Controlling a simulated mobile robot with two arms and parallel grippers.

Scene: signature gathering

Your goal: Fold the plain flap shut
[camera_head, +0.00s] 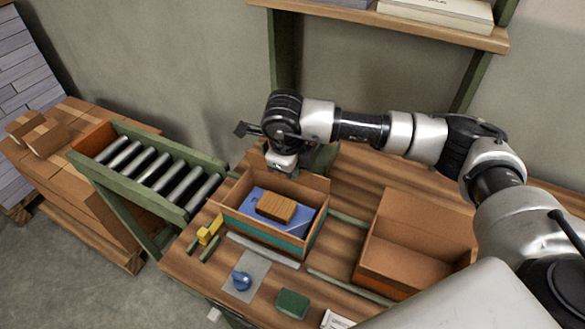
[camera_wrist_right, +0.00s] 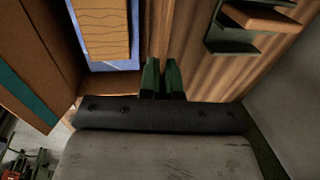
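An open cardboard box (camera_head: 262,236) with a teal band stands on the workbench, its flaps raised. It holds a blue item (camera_head: 291,222) with a brown wood-grained block (camera_head: 275,208) on top. Which flap is the plain one I cannot tell. My right gripper (camera_head: 282,172) reaches over from the right to the box's far side. The wooden block (camera_wrist_right: 101,28) shows there too. My left gripper is not in view.
A second open box (camera_head: 405,262) stands to the right. A roller conveyor (camera_head: 150,170) lies to the left. A yellow item (camera_head: 209,231), a blue knobbed tool (camera_head: 240,281) and a green block (camera_head: 292,303) lie in front. A green holder (camera_wrist_right: 245,35) stands beyond the fingers.

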